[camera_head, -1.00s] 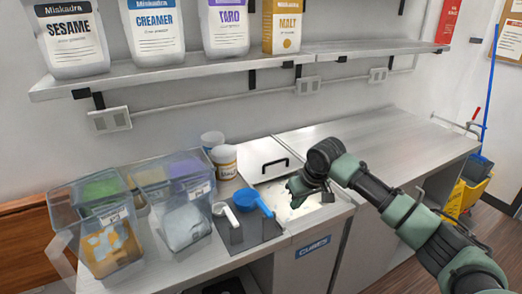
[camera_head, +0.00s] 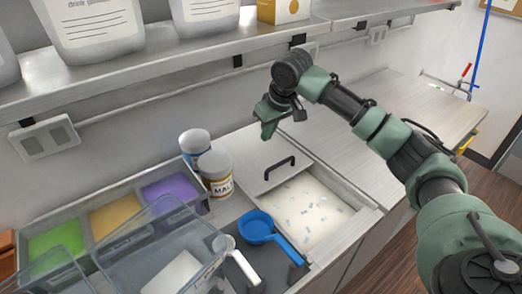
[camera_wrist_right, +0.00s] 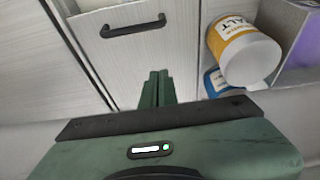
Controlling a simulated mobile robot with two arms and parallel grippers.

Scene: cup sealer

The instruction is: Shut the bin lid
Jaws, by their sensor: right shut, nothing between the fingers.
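The bin (camera_head: 352,205) is set into the counter and partly open, with pale contents and small cubes showing in its front part. Its flat grey lid (camera_head: 244,157) covers the back part and has a black handle (camera_head: 279,168). The lid (camera_wrist_right: 150,62) and handle (camera_wrist_right: 133,29) also show in the right wrist view. My right gripper (camera_head: 266,131) is above the back of the lid, on the wall side of the handle, fingers pointing down. In the wrist view its fingers (camera_wrist_right: 159,86) are together and empty, apart from the handle. My left gripper is out of view.
A malt tub (camera_head: 216,174) and another tub (camera_head: 194,146) stand left of the lid. A blue scoop (camera_head: 257,227) and a white scoop (camera_head: 238,259) lie beside the bin. A shelf (camera_head: 150,75) overhangs behind. The counter to the right is clear.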

